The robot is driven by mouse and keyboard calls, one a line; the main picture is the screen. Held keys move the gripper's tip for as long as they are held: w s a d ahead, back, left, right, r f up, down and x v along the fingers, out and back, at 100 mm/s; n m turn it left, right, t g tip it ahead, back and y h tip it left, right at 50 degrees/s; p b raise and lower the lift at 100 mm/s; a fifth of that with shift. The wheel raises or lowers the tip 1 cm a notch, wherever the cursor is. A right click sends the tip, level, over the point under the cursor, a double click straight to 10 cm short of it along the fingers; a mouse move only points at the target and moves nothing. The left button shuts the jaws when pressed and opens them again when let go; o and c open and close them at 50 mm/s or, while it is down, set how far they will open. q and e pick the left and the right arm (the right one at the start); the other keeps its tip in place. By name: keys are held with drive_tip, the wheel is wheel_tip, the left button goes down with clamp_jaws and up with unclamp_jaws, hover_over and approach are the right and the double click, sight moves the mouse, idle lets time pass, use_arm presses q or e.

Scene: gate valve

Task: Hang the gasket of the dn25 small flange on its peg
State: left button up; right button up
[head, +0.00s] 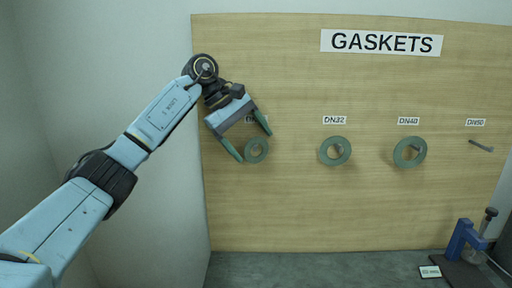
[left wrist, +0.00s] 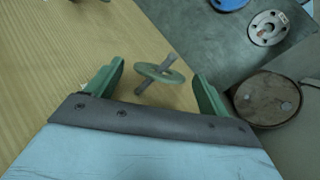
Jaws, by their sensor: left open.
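The small green gasket (head: 264,155) is at the leftmost place on the board, below a label mostly hidden by my left gripper. In the left wrist view the gasket (left wrist: 174,76) is around a grey peg (left wrist: 168,62), which passes through its hole and sticks out on both sides. My left gripper (head: 252,144) is open, with its green fingers on either side of the gasket. In the left wrist view a gap shows between each finger and the gasket. My right gripper is not in view.
The wooden board (head: 300,215) also carries the DN32 gasket (head: 327,160) and DN40 gasket (head: 400,160). The DN50 peg (head: 482,146) is bare. A blue device (head: 462,238) stands at lower right. The left wrist view shows a grey flange (left wrist: 266,38) and a brown disc (left wrist: 262,112).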

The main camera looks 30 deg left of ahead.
use_arm(q)
drive_tip(key=v, duration=1.1)
